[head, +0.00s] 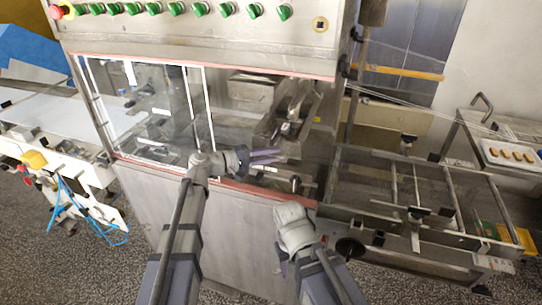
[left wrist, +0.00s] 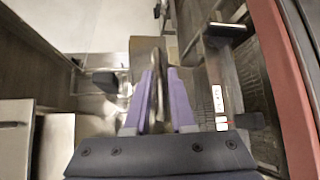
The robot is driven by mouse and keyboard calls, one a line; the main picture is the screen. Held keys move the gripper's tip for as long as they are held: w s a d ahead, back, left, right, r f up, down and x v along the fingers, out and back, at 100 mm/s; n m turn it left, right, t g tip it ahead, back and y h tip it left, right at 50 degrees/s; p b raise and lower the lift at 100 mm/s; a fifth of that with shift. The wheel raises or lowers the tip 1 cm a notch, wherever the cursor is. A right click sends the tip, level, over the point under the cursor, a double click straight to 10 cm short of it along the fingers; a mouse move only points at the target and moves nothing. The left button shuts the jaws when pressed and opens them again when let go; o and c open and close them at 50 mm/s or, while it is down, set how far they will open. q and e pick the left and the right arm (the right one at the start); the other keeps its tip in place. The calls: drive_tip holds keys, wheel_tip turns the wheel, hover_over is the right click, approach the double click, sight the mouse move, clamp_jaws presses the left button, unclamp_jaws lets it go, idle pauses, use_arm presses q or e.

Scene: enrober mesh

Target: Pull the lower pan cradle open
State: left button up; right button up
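The enrober's open bay holds a metal pan cradle (head: 283,122), a sloping trough-like part. Which part is the lower cradle I cannot tell for sure. My left gripper (head: 268,157) is inside the bay, in front of and below this trough, pointing right. In the left wrist view its two purple fingers (left wrist: 160,95) stand apart, with a narrow metal bar (left wrist: 155,70) showing in the gap between them. I cannot tell whether the bar touches the fingers. My right gripper (head: 282,256) hangs low in front of the cabinet, its fingers mostly hidden by its own wrist.
A reddish sill (head: 240,190) runs along the bay's lower edge. A framed clear panel (head: 140,105) closes the bay's left part. A mesh conveyor frame (head: 400,205) stands at right, and a tray of pieces (head: 510,153) lies beyond it. Green knobs (head: 200,8) line the top.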

use_arm(q)
clamp_jaws()
idle(1.4)
